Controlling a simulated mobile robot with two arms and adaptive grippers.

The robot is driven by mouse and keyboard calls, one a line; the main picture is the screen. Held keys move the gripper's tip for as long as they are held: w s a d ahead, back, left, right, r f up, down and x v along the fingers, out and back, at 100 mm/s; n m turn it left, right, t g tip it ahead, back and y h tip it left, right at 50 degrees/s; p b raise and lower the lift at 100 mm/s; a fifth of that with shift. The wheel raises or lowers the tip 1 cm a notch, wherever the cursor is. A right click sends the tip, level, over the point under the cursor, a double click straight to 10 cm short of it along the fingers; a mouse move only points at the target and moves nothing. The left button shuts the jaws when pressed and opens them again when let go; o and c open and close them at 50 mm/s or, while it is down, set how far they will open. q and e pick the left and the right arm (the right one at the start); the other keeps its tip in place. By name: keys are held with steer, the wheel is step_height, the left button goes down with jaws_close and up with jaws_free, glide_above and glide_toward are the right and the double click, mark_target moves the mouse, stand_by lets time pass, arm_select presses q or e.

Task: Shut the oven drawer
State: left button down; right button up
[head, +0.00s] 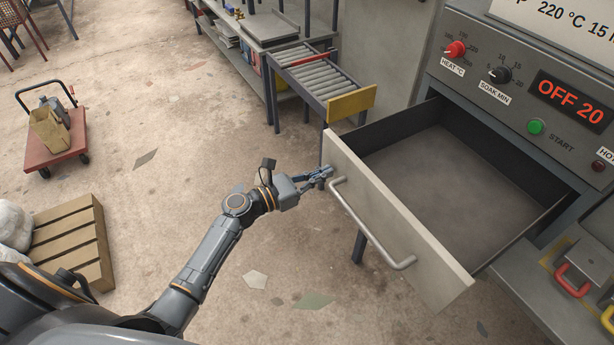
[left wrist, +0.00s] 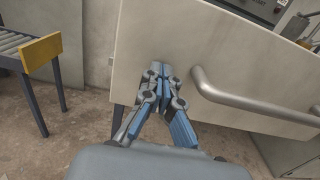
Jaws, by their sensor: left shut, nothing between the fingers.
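The oven drawer (head: 390,215) is pulled open from the oven (head: 520,100) at the right, and its inside looks empty. Its pale front has a grey bar handle (head: 372,225). My left gripper (head: 328,172) is shut and empty at the left end of the drawer front, beside the handle's upper left end. In the left wrist view the shut fingertips (left wrist: 158,70) point at the pale drawer front (left wrist: 150,40), left of the handle (left wrist: 250,108). I cannot tell whether they touch it. My right gripper is not in view.
The oven panel has knobs, a green start button (head: 535,127) and a display (head: 571,100) reading OFF 20. A roller conveyor (head: 310,75) with a yellow end plate stands behind the drawer. A red cart (head: 55,140) and wooden pallet (head: 75,240) are at left. Open floor lies between.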

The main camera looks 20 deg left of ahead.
arm_select(q)
steer(key=shift+w+d, duration=0.2)
steer(key=shift+w, duration=0.05)
